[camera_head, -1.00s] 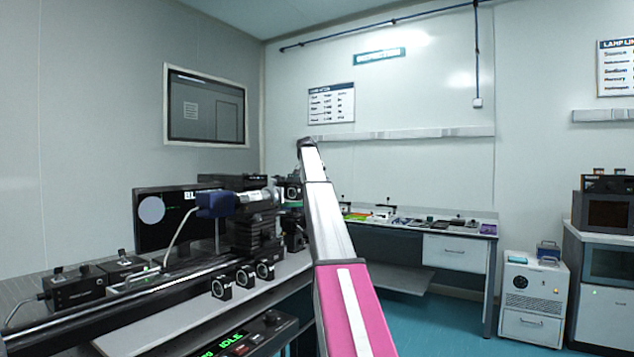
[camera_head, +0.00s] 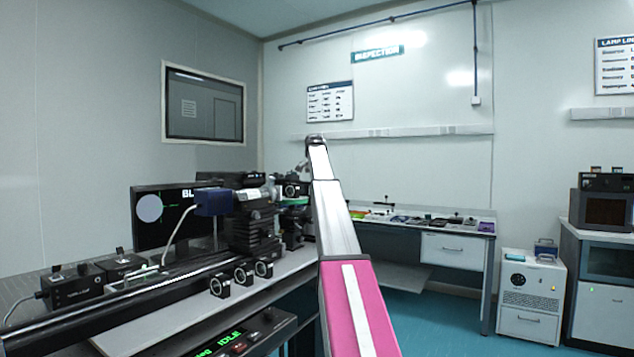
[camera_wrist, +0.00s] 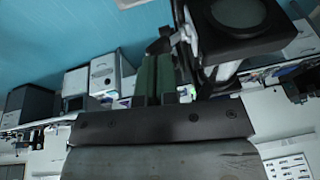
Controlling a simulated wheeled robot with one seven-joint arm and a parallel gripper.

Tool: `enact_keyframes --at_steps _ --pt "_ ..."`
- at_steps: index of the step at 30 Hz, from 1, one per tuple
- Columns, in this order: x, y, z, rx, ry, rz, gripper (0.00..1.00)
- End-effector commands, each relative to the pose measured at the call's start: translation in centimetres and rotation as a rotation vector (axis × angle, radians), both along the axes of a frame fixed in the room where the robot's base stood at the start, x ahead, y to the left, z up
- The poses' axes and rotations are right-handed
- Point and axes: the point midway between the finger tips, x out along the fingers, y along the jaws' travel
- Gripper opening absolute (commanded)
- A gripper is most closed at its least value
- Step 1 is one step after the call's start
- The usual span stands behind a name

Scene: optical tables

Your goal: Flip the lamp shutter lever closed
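In the wrist view, which looks upside down with the floor at the top, my gripper (camera_wrist: 158,58) shows two green-padded fingers side by side with hardly any gap. Just beyond their tips is a small dark knob-like part beside a pale metal piece. A dark housing with a round lens-like face (camera_wrist: 237,14) is close by on the right. I cannot tell which part is the shutter lever, or whether the fingers touch it. In the head view my arm hides much of the area around the round black mount (camera_head: 292,190) at the bench's far end.
The optical bench carries a blue box (camera_head: 213,202), a black stage (camera_head: 250,229) and several round mounts along its front. A monitor (camera_head: 148,212) stands behind. A back table (camera_head: 450,214) holds small parts.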

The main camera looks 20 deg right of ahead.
Motion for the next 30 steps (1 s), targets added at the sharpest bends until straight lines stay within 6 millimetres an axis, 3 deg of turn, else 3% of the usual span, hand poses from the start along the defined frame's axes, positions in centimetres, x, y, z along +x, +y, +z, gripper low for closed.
enact_keyframes --at_steps 13,24,30 --pt "-1.1 -0.8 -1.1 0.086 -0.112 0.0 0.0" --pt "-2.2 -1.4 -2.7 0.282 -0.362 -0.002 0.0" --pt "-1.8 -1.4 -2.5 0.286 -0.367 0.0 0.0"
